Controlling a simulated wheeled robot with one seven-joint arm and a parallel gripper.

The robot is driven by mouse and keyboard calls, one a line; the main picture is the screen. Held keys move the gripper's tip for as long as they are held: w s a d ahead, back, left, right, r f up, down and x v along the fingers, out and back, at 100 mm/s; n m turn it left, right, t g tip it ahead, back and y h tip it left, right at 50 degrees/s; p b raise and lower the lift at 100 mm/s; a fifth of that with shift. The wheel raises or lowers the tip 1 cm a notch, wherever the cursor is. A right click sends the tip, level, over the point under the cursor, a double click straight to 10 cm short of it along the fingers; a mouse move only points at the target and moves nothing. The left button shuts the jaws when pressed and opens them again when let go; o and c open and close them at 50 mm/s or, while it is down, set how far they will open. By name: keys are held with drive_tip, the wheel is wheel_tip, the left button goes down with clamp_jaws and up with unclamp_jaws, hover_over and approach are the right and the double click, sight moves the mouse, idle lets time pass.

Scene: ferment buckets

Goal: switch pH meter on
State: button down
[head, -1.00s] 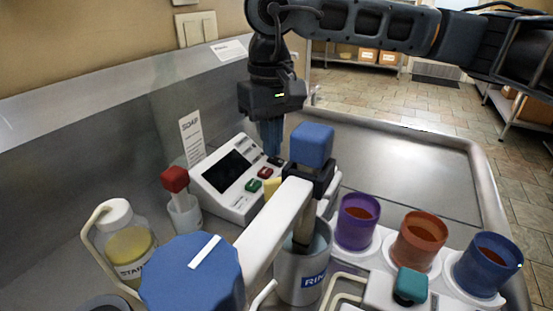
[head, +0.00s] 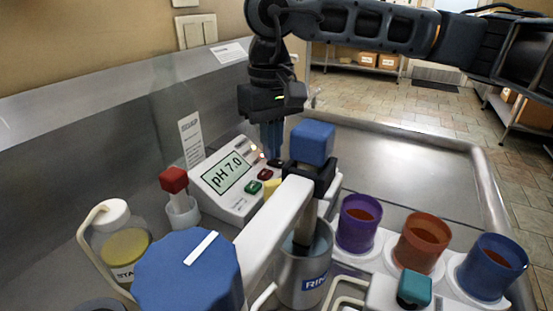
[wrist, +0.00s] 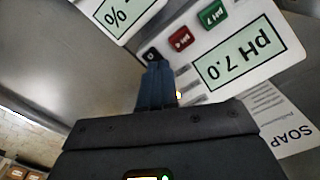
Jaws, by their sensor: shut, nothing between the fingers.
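The pH meter (head: 212,196) is a white sloped box at the back of the bench. Its screen (head: 226,173) is lit pale green and reads "pH 7.0". A green button (head: 254,187) and a red button (head: 265,174) sit beside the screen, and a small dark switch (wrist: 152,55) shows past the red button in the wrist view. A small yellow light (wrist: 178,95) glows near my fingertips. My gripper (head: 272,152) points down, its blue fingers shut and empty, at the meter's dark switch. I cannot tell whether the fingertips touch it.
Purple (head: 357,222), orange (head: 419,241) and blue (head: 490,265) cups stand at right. A starter bottle (head: 123,240) and red-capped item (head: 175,181) stand left. The back-right bench is clear.

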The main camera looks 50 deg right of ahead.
drive_tip(key=shift+r+p, duration=1)
drive_tip(key=shift+r, duration=2.2)
